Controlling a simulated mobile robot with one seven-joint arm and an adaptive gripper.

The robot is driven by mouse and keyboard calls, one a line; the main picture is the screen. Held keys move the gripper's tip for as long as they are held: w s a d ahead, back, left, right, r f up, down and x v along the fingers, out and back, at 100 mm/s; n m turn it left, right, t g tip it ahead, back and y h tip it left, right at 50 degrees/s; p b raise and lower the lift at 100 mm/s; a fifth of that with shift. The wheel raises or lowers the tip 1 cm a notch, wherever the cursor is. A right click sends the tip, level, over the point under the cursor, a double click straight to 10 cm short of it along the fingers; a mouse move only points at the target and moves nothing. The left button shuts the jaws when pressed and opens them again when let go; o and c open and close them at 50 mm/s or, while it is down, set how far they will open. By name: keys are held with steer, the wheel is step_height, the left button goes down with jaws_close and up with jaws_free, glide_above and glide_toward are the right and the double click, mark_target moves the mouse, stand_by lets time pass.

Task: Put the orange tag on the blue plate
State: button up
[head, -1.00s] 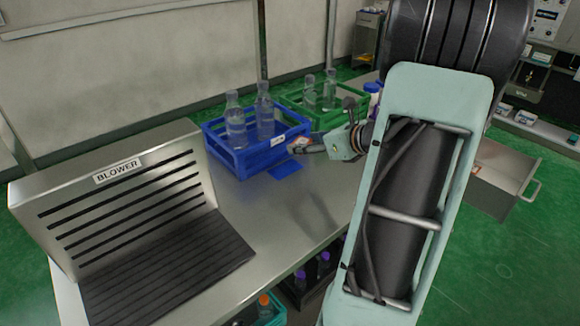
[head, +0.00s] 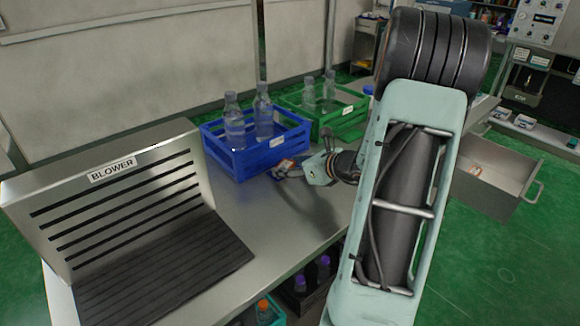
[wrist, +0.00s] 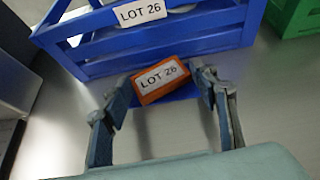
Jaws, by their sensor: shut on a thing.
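The orange tag (wrist: 160,81) is a small block with a white "LOT 26" label, in the middle of the wrist view. My gripper (wrist: 163,84) is shut on it, one finger at each side. The blue plate (wrist: 184,94) shows directly under the tag, at the foot of the blue crate; the tag covers much of it. I cannot tell whether the tag touches it. In the head view my gripper (head: 286,169) is low over the bench in front of the crate, with a bit of the tag showing, and it hides the plate.
The blue crate (head: 240,165), labelled "LOT 26" in the wrist view, holds two clear bottles and stands right behind my gripper. A green crate (head: 345,125) with bottles stands behind it. The blower (head: 120,200) is at left. Bare bench (head: 255,215) lies between.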

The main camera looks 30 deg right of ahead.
steer(key=shift+f, duration=0.2)
steer(key=o, duration=1)
steer(key=shift+r, duration=0.1)
steer(key=shift+o, duration=0.2)
steer(key=shift+r, duration=0.25)
steer(key=p+v, duration=0.1)
steer(key=v, duration=1.1)
steer(key=shift+f, duration=0.15)
steer(key=shift+a, duration=0.1)
